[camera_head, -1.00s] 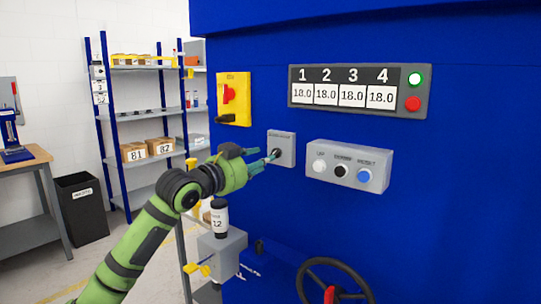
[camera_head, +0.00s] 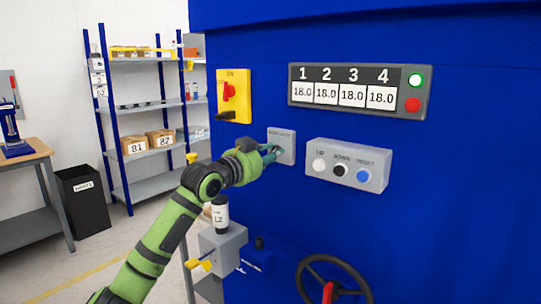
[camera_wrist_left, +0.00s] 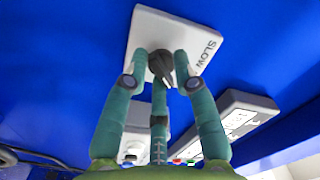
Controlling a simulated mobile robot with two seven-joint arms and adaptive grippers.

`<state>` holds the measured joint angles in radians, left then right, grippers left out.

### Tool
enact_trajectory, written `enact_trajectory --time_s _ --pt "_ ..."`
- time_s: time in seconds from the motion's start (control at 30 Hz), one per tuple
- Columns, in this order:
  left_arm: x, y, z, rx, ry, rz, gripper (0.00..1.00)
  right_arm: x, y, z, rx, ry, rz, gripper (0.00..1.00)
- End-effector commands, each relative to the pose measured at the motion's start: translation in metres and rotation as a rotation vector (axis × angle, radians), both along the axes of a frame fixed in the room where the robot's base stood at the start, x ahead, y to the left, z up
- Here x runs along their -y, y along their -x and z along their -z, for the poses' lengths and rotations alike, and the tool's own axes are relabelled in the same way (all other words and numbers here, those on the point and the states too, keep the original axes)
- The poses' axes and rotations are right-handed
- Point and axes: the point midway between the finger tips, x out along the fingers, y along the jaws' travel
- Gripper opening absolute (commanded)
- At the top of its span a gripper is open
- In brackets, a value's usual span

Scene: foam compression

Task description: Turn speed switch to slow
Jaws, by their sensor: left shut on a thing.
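The speed switch is a black knob (camera_wrist_left: 161,66) on a light grey plate (camera_head: 283,145) on the blue machine front. In the left wrist view the plate (camera_wrist_left: 190,28) has the word SLOW at its right side. My left gripper (camera_head: 272,152) is at the plate. In the left wrist view its green fingers (camera_wrist_left: 160,84) are closed around the knob, one on each side and one below. The fingers hide part of the knob, so its exact setting is hard to tell. My right gripper is in neither view.
Right of the switch is a grey button box (camera_head: 347,166) with white, black and blue buttons. Above are a yellow switch box (camera_head: 234,97) and a number display (camera_head: 358,91). A handwheel (camera_head: 334,281) and a grey valve box (camera_head: 223,247) are below.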

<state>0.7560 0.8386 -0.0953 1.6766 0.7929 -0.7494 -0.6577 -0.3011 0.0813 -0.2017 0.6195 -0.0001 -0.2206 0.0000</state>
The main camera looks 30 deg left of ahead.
Motion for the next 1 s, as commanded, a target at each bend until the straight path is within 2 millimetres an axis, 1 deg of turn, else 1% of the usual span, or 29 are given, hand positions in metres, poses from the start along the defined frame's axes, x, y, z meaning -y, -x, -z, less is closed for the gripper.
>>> enact_trajectory --time_s 0.03,0.17,0.37,0.57,1.0 --pt "0.003 -0.001 0.004 -0.009 0.005 0.006 0.0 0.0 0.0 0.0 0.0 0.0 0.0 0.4" --pt "0.003 -0.001 0.004 -0.013 0.032 0.007 0.0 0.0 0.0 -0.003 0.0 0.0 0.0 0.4" --pt "0.004 -0.001 0.004 -0.024 0.132 0.008 0.0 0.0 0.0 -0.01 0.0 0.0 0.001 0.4" --pt "0.006 -0.001 0.004 -0.04 0.3 0.009 0.0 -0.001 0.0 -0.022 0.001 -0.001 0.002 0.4" --pt "0.007 -0.001 0.004 -0.078 0.719 0.007 0.0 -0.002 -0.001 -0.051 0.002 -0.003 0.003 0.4"
